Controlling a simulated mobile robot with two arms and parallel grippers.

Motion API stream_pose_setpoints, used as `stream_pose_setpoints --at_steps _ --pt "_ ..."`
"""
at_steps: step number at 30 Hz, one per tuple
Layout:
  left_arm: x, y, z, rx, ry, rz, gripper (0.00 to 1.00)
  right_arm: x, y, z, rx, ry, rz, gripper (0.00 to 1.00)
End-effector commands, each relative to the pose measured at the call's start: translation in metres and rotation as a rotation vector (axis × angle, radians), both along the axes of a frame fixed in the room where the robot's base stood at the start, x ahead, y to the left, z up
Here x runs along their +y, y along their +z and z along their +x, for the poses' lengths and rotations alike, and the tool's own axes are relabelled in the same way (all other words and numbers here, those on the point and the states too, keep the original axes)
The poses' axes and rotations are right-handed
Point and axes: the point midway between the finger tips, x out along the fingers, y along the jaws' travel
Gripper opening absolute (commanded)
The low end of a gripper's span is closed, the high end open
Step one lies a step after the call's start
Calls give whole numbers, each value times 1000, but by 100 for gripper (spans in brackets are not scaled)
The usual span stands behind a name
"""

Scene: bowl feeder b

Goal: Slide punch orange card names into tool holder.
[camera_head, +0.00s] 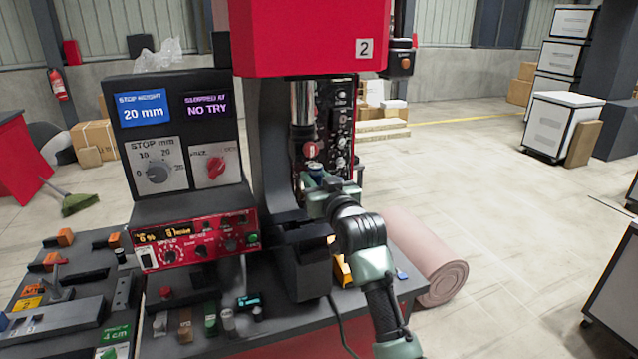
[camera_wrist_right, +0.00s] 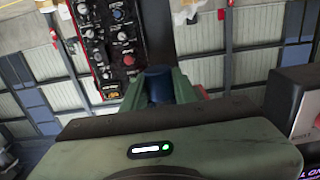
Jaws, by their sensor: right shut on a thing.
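My right gripper (camera_head: 318,187) is at the press, just below the chrome ram (camera_head: 303,103). In the right wrist view the blue punch (camera_wrist_right: 158,86) stands between the green fingers. The punch's lower part is hidden by the gripper. My left gripper is out of view.
The press column (camera_head: 266,145) stands close left of the gripper, with a control panel (camera_head: 341,125) behind. Several small coloured cylinders, including a green one (camera_head: 210,320), stand on the front bench. A pink roll (camera_head: 425,262) lies at right on open floor.

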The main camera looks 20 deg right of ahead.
Motion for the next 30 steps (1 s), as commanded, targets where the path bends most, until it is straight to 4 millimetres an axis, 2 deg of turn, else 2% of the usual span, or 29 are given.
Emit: stream_pose_setpoints --at_steps 6,12,30 --pt "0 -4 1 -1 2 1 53 1 1 19 -4 0 -1 0" --pt "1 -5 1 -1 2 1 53 1 2 28 -5 0 -1 0" --pt "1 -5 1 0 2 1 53 1 2 30 -5 0 -1 0"
